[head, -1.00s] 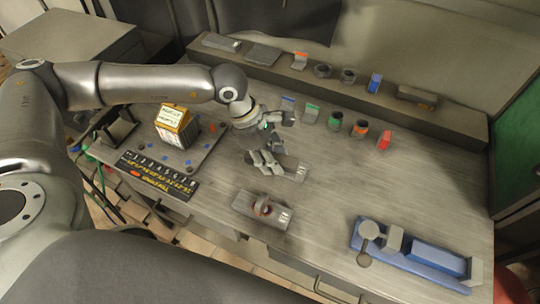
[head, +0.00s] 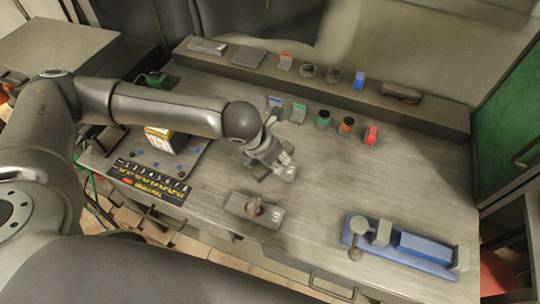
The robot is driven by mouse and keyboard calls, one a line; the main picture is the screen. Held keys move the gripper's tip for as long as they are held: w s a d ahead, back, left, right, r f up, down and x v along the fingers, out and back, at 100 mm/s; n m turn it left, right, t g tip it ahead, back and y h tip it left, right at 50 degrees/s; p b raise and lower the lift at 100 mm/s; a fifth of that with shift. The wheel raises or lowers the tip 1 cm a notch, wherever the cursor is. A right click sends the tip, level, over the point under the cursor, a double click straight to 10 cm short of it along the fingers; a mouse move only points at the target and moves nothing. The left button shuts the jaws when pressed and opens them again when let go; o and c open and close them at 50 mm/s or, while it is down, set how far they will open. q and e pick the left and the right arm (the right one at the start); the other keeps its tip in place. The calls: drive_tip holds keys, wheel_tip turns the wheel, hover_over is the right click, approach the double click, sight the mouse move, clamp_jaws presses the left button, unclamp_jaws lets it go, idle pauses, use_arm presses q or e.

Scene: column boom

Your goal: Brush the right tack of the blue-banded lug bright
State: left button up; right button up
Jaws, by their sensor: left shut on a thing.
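A small bracket-shaped lug with a blue band (head: 276,101) stands on the bench below the shelf, beyond my left gripper. Its tacks are too small to make out. My right gripper is not in view.
Green-banded (head: 299,113) and red-banded (head: 371,135) pieces stand nearby. A grey block with a reddish-brown round part (head: 254,208) lies in front. A blue fixture (head: 425,250) lies at right. A lettered black strip (head: 150,180) lies at left. The bench's right middle is clear.

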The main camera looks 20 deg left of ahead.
sight(292, 152)
use_arm(q)
drive_tip(key=n, duration=0.2)
drive_tip(key=w+d+n+y, duration=0.1)
drive_tip(key=n, duration=0.1)
drive_tip(key=n+y+p, duration=0.1)
drive_tip(key=n, duration=0.1)
drive_tip(key=shift+w+d, duration=0.25)
drive_tip(key=shift+w, duration=0.05)
drive_tip(key=n+y, duration=0.1)
drive_tip(key=n, duration=0.1)
drive_tip(key=w+d+n+y+p, duration=0.1)
drive_tip(key=n, duration=0.2)
drive_tip(key=shift+w+d, duration=0.1)
drive_tip(key=shift+w, duration=0.1)
drive_tip(key=n, duration=0.1)
drive_tip(key=n+g+y, duration=0.1)
drive_tip(key=n, duration=0.1)
drive_tip(key=d+n, duration=0.1)
drive_tip(key=n, duration=0.1)
drive_tip(key=shift+w+g+y+p, duration=0.3)
drive_tip(key=shift+p, duration=0.1)
drive_tip(key=shift+d+f+n+g+y+b, duration=0.15)
drive_tip(key=shift+d+f+n+g+b, duration=0.25)
drive_tip(key=shift+f+n, duration=0.55)
drive_tip(key=shift+d+f+n+g+y+b, duration=0.1)
drive_tip(key=shift+d+f+n+g+b, duration=0.1)
drive_tip(key=shift+f+n+b, duration=0.7)
drive_tip(key=shift+d+f+n+g+y+b, duration=0.25)
drive_tip(key=shift+f+n, duration=0.4)
drive_tip(key=shift+f, duration=0.65)
